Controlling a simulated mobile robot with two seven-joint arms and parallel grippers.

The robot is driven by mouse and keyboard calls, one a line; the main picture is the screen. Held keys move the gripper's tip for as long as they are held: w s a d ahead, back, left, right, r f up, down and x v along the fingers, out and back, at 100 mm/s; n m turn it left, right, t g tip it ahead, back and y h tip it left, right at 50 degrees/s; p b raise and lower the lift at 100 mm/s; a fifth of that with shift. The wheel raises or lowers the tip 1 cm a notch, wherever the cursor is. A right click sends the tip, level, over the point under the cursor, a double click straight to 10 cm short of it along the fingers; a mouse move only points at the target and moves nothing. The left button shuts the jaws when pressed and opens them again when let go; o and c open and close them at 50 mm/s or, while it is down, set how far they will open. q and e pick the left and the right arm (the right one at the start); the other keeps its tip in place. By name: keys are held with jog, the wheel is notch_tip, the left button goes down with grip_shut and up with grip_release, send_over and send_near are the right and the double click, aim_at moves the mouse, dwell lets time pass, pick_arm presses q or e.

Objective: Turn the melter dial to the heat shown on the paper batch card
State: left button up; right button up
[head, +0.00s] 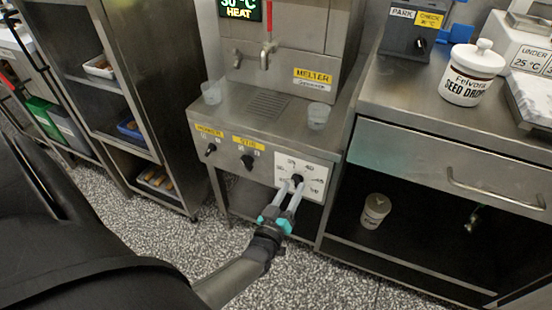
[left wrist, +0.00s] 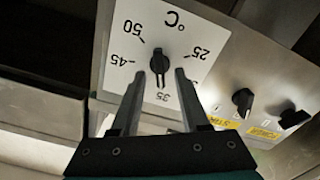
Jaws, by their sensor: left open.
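The melter dial (left wrist: 159,62) is a black knob on a white plate (left wrist: 180,27) marked in °C, with 25, 35, 45 and 50 readable. The plate looks upside down in the left wrist view. The knob's long end points toward the 35. In the head view the plate (head: 313,168) is at the right of the melter's front panel. My left gripper (left wrist: 166,74) is open, its fingertips on either side of the knob; contact is unclear. It also shows in the head view (head: 294,187). I cannot make out a paper batch card. My right gripper is out of view.
Two other black knobs (head: 247,161) (head: 211,149) sit left of the plate under yellow labels. The melter (head: 320,50) has a display (head: 240,10) reading HEAT, its number partly cut off. Clear cups (head: 318,116) stand on its ledge. A steel counter (head: 400,118) is at right.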

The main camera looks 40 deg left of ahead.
pick_arm(q)
jog(key=p+v, duration=0.3)
jog(key=v, duration=1)
jog(key=shift+s, duration=0.3)
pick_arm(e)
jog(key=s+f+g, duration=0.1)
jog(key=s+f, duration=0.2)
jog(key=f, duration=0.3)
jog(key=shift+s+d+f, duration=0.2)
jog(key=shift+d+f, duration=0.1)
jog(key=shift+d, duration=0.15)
pick_arm(q)
jog(key=shift+f, duration=0.1)
